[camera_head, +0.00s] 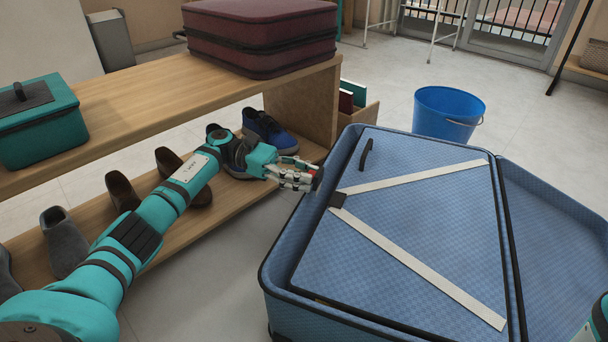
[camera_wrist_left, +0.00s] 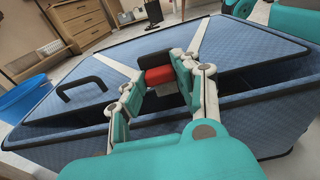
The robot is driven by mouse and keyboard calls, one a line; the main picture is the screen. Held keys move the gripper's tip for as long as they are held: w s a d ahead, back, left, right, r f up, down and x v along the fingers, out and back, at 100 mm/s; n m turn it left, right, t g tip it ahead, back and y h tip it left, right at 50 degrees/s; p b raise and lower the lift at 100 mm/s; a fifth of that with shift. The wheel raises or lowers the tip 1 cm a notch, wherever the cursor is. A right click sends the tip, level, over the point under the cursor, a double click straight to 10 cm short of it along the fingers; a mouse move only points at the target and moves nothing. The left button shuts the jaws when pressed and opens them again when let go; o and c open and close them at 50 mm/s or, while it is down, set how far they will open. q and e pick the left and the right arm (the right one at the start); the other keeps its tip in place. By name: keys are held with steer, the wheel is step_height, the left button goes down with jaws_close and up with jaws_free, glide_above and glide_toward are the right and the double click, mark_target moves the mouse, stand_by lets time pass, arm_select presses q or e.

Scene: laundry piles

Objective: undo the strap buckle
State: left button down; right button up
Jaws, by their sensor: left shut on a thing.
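A black strap buckle (camera_head: 338,200) joins two pale straps, an upper strap (camera_head: 415,178) and a lower strap (camera_head: 425,265), in a V across the divider panel of an open blue suitcase (camera_head: 275,272). My right gripper is out of view; only a bit of my right arm shows.
A wooden shoe bench (camera_head: 200,82) stands at the left, with a teal case (camera_head: 40,125) and a maroon suitcase (camera_head: 262,35) on top and shoes below. A blue bucket (camera_head: 447,112) stands behind the suitcase. A black handle (camera_head: 366,153) rises from the panel.

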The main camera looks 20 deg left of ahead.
arm_select(q)
steer(key=c, duration=1)
jaws_free()
steer(key=shift+o, duration=0.2)
steer(key=a, duration=0.7)
steer(key=shift+a+r, duration=0.25)
steer(key=shift+r, duration=0.05)
steer(key=shift+s, duration=0.15)
